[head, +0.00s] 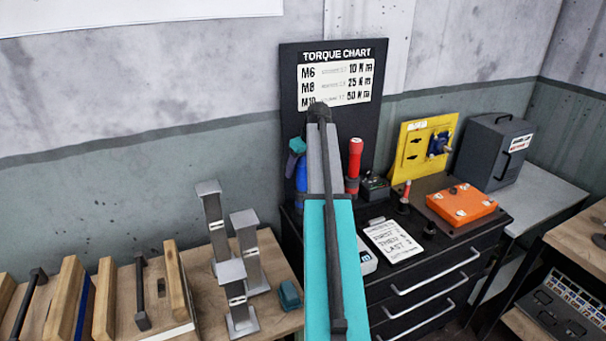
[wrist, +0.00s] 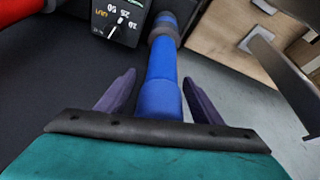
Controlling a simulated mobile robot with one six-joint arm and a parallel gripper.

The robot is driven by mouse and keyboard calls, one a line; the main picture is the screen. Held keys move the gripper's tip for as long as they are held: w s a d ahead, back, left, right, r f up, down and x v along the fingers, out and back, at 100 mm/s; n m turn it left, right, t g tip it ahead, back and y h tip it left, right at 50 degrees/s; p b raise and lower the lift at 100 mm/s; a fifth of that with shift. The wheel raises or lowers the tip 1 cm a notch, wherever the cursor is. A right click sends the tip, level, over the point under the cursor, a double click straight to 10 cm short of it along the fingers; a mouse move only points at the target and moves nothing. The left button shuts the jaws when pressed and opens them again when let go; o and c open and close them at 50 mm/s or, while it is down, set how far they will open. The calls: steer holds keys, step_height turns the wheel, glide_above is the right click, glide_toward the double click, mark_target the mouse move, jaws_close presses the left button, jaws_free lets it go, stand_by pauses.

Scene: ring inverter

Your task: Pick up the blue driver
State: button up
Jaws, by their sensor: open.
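The blue driver (head: 301,174) stands upright at the left edge of the black cabinet, partly hidden by my arm in the head view. In the wrist view the blue driver (wrist: 162,78) runs up the middle of the picture, with a dark grey collar near its far end. My gripper (wrist: 159,80) is open, with one purple finger on each side of the driver. A gap shows between each finger and the driver. In the head view my gripper (head: 292,162) is small and mostly hidden, beside the upper part of the driver.
A red driver (head: 354,160) stands right of my arm, near a dial box (head: 374,187); the box also shows in the wrist view (wrist: 118,20). The torque chart board (head: 340,60) rises behind. Grey metal stands (head: 247,248) are on the wooden bench at left.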

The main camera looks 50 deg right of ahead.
stand_by(0.4)
steer(key=c, duration=1.4)
steer(key=shift+r, duration=0.15)
step_height(320, 180, up, 18)
steer(key=b, duration=0.4)
